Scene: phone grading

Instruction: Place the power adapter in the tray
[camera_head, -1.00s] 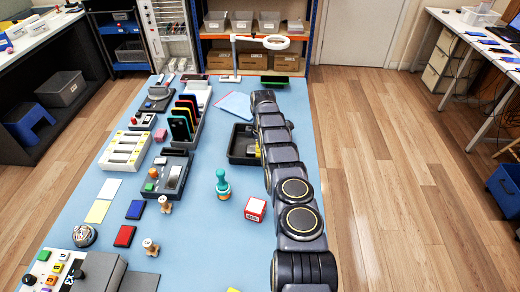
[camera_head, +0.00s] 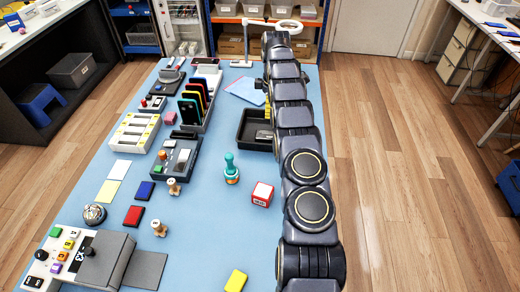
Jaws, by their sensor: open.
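The black tray (camera_head: 243,136) lies on the blue table left of my arm, its right side partly hidden by the arm. A small grey item (camera_head: 264,134) lies inside it, partly covered by my arm; it may be the power adapter, but it is too small to be sure. My gripper (camera_head: 267,106) is mostly hidden behind my arm at the tray's far right edge. Only a small yellow part of it shows, and it looks apart from the grey item.
A red-and-white box (camera_head: 262,194) and a teal bottle-like object (camera_head: 231,168) stand nearer than the tray. A yellow block (camera_head: 236,281) is at the front. The table between tray and rack is clear.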

